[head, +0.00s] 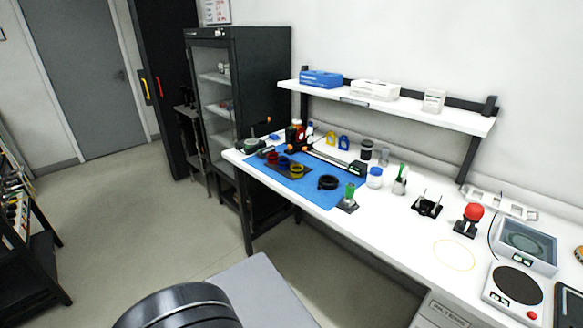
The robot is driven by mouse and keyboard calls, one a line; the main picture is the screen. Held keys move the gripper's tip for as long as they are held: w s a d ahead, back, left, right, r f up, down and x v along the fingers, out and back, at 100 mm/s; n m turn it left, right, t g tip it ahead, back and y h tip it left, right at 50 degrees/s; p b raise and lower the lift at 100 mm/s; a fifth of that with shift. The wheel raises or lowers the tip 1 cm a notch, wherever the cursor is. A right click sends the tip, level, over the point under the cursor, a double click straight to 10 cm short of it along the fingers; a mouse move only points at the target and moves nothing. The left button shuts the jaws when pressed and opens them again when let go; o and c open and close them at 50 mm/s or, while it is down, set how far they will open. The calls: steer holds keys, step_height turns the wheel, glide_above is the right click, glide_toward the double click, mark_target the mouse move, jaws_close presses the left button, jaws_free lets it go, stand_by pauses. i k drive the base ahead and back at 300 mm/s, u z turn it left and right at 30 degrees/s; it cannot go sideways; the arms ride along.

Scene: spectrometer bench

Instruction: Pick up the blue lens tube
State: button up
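A small blue ring-shaped piece (283,162), which looks like the blue lens tube, sits between a red piece (271,157) and a yellow piece (296,170). The three stand in a row on a brown holder on the blue mat (318,194), at the left end of the white bench. It is too small to tell whether it is seated in the holder. My gripper is not in view. A dark rounded part of my own body shows at the bottom, well apart from the bench.
On the bench (392,222) are a black ring (328,182), a green-topped item (348,196), a blue-lidded jar (375,177), a red-knobbed device (469,218) and a hotplate-like device (515,285). A shelf (385,104) hangs above. Open floor (150,215) lies left of the bench.

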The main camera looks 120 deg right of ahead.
mark_target(283, 165)
steer(key=z, duration=4.35)
